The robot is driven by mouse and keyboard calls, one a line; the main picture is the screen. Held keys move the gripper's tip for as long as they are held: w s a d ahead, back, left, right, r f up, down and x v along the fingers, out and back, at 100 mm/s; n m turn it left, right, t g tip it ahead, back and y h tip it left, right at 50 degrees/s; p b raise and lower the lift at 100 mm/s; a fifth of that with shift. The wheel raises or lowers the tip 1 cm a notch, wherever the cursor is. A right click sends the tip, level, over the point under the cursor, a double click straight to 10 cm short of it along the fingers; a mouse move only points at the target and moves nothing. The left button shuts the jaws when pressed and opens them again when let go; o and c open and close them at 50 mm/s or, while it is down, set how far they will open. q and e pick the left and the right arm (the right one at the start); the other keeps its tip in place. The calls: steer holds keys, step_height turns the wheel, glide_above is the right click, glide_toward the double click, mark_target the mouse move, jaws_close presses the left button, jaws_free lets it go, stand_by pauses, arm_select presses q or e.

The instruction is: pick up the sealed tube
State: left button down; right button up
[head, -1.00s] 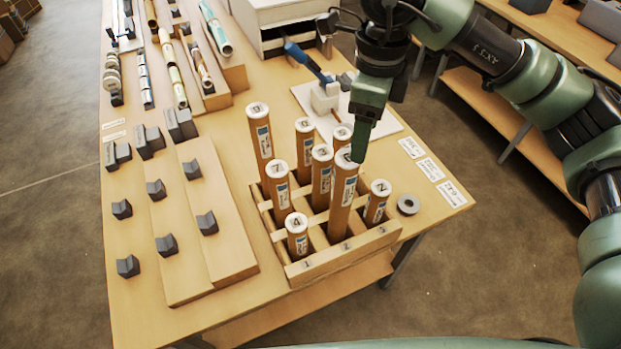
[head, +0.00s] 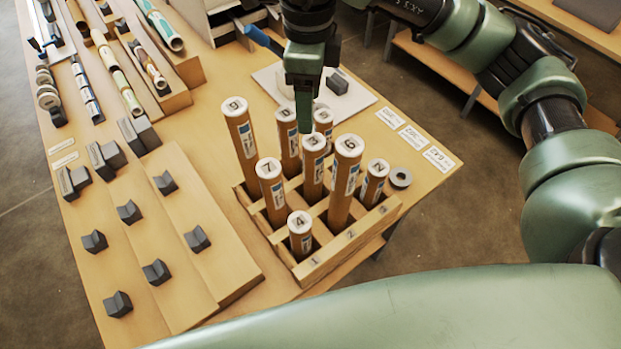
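Several brown cardboard tubes with white numbered caps and blue-and-white labels stand upright in a wooden rack (head: 318,267). They include a tall tube at the left (head: 243,138), a tall tube at the right (head: 345,180) and a short tube at the front (head: 301,240). I cannot tell which one is the sealed tube. My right gripper (head: 303,128) points down over the rear of the rack, in front of or among the back tubes. Its fingers overlap in this view, so its opening is unclear, and no held tube shows. My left gripper is out of view.
A grey ring (head: 400,178) lies right of the rack. Paper labels (head: 414,138) lie on the right table edge. A white board (head: 350,98) lies behind the rack. Grey V-blocks (head: 197,239) and more tubes (head: 126,93) occupy the left. Bare table separates the blocks and rack.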

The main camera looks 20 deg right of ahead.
mark_target(309, 137)
step_height(309, 137, down, 3)
steer(key=shift+s+d+r+b, duration=0.1)
steer(key=shift+s+d+b, duration=0.05)
steer(key=shift+b, duration=0.95)
step_height(309, 137, down, 5)
steer(key=b, duration=0.4)
steer(key=shift+b, duration=0.35)
steer(key=f+p, duration=0.1)
steer(key=f, duration=0.1)
steer(key=f+p, duration=0.3)
steer(key=f, duration=0.2)
steer(key=shift+s+d, duration=0.2)
steer(key=shift+s, duration=0.2)
steer(key=shift+f, duration=0.25)
jaws_close()
